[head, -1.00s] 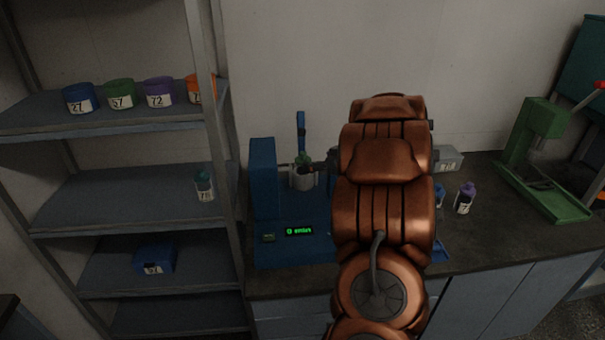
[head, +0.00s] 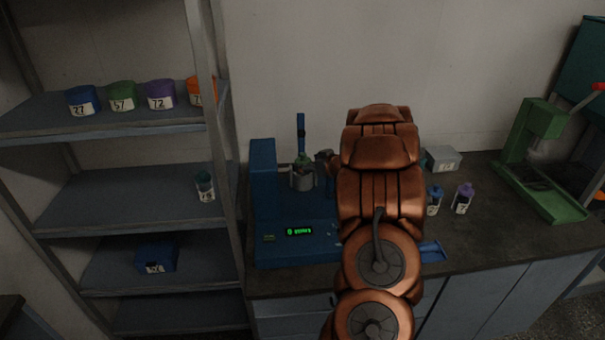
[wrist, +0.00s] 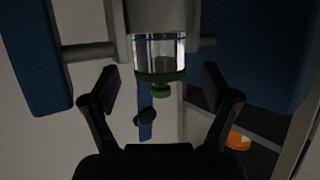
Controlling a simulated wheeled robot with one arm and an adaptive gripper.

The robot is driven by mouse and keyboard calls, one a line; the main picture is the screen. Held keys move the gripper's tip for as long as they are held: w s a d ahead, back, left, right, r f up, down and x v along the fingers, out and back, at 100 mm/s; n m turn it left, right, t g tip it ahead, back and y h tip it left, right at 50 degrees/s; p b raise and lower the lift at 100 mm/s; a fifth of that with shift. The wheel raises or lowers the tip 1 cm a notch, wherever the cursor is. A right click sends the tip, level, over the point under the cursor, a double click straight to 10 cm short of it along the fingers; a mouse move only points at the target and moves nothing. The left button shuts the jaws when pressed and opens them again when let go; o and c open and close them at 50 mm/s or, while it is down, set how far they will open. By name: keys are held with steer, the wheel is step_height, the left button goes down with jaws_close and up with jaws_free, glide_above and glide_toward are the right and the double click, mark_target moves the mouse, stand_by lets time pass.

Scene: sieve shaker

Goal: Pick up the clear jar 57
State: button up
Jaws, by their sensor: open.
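A clear jar with a green lid (head: 303,163) stands in a grey holder on the blue shaker (head: 263,185). In the wrist view, the clear jar (wrist: 160,50) shows above the green lid, with the lid's knob pointing down in the picture. No number is readable on it. My gripper (wrist: 160,100) is open, its two fingers spread left and right of the lid with gaps on both sides. In the head view my arm hides most of the gripper, which is just right of the jar.
A rack on the left holds blue, green, purple and orange bins, the green bin (head: 122,96) marked 57. A small jar (head: 205,187) and a blue box (head: 156,258) sit lower. Blue (head: 433,201) and purple-capped (head: 462,199) bottles stand right of my arm, before a green press (head: 541,150).

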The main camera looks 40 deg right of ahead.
steer(key=shift+x, duration=0.85)
steer(key=shift+r, duration=0.1)
jaws_close()
